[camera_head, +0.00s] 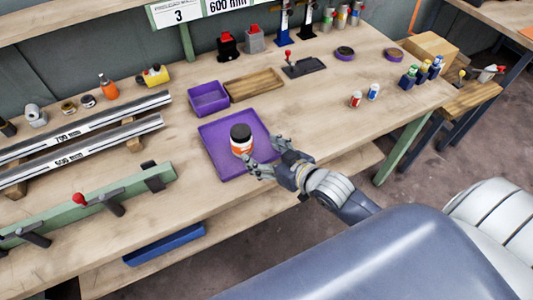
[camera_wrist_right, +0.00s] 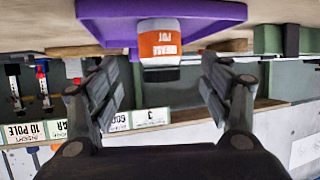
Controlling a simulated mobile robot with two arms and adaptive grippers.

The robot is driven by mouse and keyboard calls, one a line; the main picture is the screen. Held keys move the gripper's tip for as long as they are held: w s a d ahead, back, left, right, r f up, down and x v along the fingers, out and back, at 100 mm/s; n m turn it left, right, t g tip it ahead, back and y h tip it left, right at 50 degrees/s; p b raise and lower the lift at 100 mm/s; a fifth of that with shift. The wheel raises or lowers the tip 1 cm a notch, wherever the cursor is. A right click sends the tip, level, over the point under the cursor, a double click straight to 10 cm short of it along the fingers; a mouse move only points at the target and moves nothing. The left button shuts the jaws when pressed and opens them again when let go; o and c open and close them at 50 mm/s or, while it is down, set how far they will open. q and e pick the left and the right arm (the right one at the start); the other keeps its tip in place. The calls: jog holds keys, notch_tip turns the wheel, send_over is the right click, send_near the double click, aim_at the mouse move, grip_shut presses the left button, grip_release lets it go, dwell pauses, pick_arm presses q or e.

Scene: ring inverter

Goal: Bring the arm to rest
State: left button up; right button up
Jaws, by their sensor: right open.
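My right gripper (camera_head: 265,160) is open at the front right edge of the purple tray (camera_head: 218,166) on the workbench. A white jar with a black lid and orange label (camera_head: 241,146) stands upright on the tray, just beyond the fingertips. In the right wrist view, which is upside down, the jar (camera_wrist_right: 160,44) shows between the two open fingers (camera_wrist_right: 160,90), with a gap on each side. The purple tray (camera_wrist_right: 205,12) is at the top of that view. My left gripper is not in view.
A small purple bin (camera_head: 209,98) and a wooden tray (camera_head: 254,85) lie behind the tray. Metal rails (camera_head: 85,140) and a green fixture (camera_head: 90,205) with a red-knobbed clamp are at left. A red and a blue small bottle (camera_head: 373,92) stand at right.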

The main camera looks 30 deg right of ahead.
jog(key=shift+s+d+r, duration=0.15)
jog(key=shift+s+r, duration=0.1)
jog(key=shift+s, duration=0.25)
jog(key=shift+s+f+g, duration=0.3)
jog(key=s+f+m+g+h, duration=0.1)
jog(key=s+f+g+h, duration=0.2)
jog(key=s, duration=0.7)
jog(key=s+f+g+h, duration=0.1)
jog(key=s+f+g, duration=0.2)
jog(key=s+g, duration=0.45)
jog(key=s+f, duration=0.2)
jog(key=f, duration=1.1)
jog(key=s+f, duration=0.2)
jog(key=f, duration=1.1)
jog(key=s+d+f, duration=0.3)
jog(key=s+f, duration=1.3)
jog(key=shift+s+f+g, duration=0.15)
jog(key=shift+g, duration=0.3)
